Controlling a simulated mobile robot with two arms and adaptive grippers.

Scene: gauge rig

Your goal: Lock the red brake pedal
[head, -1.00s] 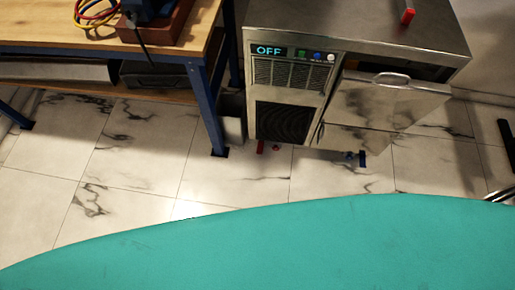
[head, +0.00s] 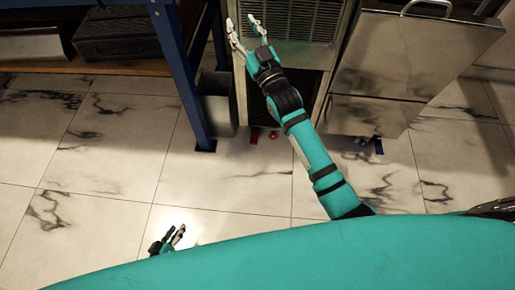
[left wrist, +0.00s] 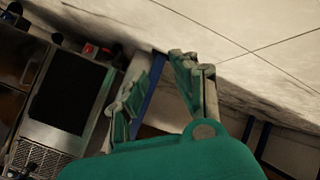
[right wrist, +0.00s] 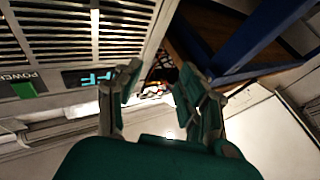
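The red brake pedal (head: 254,134) is a small red tab low at the floor, under the front left of the metal cabinet (head: 290,60). A smaller red piece (head: 273,135) lies just right of it. In the left wrist view a red patch (left wrist: 88,49) by the cabinet's base looks like the pedal; its lock state cannot be told. My left gripper (head: 177,234) is open and empty, low at the left, apart from the pedal. My right gripper (head: 243,27) is open and empty in front of the cabinet's upper grille, well above the pedal.
An open steel door or drawer (head: 410,55) juts out at the right. A blue table leg (head: 184,80) and a grey bin (head: 217,103) stand left of the cabinet. Marble floor before it is clear.

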